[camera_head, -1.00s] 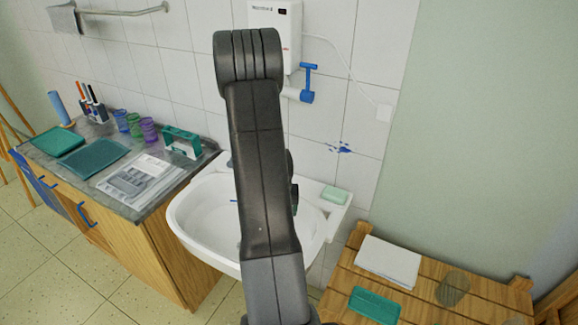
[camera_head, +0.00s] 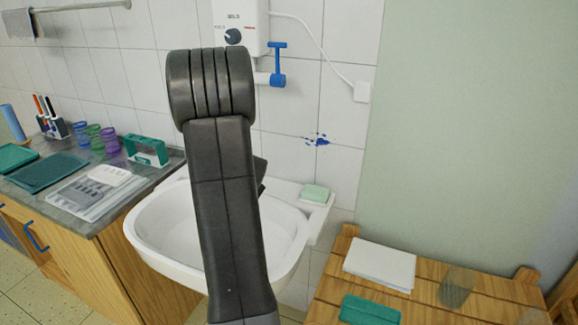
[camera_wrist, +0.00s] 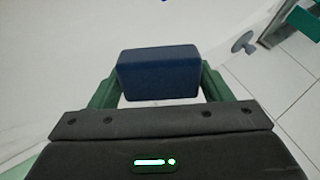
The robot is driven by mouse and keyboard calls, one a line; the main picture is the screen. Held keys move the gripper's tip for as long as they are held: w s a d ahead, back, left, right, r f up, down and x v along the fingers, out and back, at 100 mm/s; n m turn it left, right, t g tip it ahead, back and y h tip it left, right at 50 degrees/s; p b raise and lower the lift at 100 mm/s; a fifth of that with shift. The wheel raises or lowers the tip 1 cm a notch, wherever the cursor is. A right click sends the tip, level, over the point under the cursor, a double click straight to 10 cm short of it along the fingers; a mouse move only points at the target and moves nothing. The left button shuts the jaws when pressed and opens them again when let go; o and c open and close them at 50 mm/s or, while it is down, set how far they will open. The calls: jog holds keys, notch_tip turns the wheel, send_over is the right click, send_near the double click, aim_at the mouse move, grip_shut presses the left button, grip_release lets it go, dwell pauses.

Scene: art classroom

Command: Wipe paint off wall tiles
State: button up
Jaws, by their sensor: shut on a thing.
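Blue paint (camera_head: 316,139) is spattered on the white wall tiles, right of the sink's tap area and above the soap. My gripper (camera_wrist: 160,82) shows in the wrist view with its green fingers shut on a dark blue block (camera_wrist: 158,74), which looks like a sponge. In the head view my own arm stands in front of the sink and hides the gripper and the block. The white sink (camera_head: 150,232) is partly covered by the arm. In the wrist view a pale white surface lies beyond the block, with a small blue speck at the top edge.
A light green soap bar (camera_head: 315,193) lies on the sink's right ledge. A water heater (camera_head: 232,20) with a blue-handled tap (camera_head: 277,65) hangs above. A wooden rack at right holds a white cloth (camera_head: 380,264) and a teal item (camera_head: 369,311). The counter (camera_head: 98,222) is at left.

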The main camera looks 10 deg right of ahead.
jog(key=d+r+m+t, duration=0.1)
jog(key=w+d+r+m+t+h, duration=0.1)
jog(key=r, duration=0.1)
jog(key=d+r+m+t+h+b, duration=0.1)
jog(key=shift+w+d+r+m+t, duration=0.1)
jog(key=shift+w+r+m+t, duration=0.2)
jog(key=shift+t, duration=0.1)
jog(key=shift+d+r, duration=0.15)
jog(key=shift+d, duration=0.15)
jog(key=d+r+m+t+h+b, duration=0.3)
jog(key=d+r+m+h, duration=0.2)
jog(key=d+h, duration=0.1)
jog(key=m+h+b, duration=0.2)
jog(key=m+h, duration=0.1)
jog(key=h, duration=0.3)
send_near(303, 137)
jog(key=shift+p+x, duration=0.8)
jog(key=shift+x, duration=1.45)
jog(key=shift+x, duration=0.95)
